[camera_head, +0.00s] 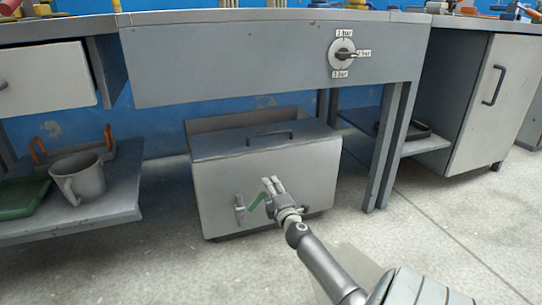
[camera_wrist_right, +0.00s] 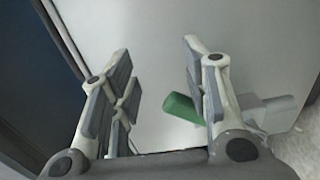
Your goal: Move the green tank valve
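The green valve handle (camera_head: 257,200) is a short lever on the front of a grey lidded tank (camera_head: 310,180) under the bench. It slants up to the right from a grey fitting (camera_head: 240,207). My right gripper (camera_head: 272,185) is in front of the tank, just right of the handle. In the right wrist view the fingers (camera_wrist_right: 156,55) are apart with nothing held between them. There the green handle (camera_wrist_right: 180,106) shows partly behind the right-hand finger, its end reaching into the gap. The grey fitting (camera_wrist_right: 272,110) shows further right. My left gripper is not in view.
A bench with a pressure dial (camera_head: 342,53) overhangs the tank. The tank lid has a dark handle (camera_head: 270,137). Bench legs (camera_head: 384,150) stand to the right. A low shelf (camera_head: 110,205) at left holds a grey mug (camera_head: 80,180) and a green tray (camera_head: 22,197). The floor in front is open.

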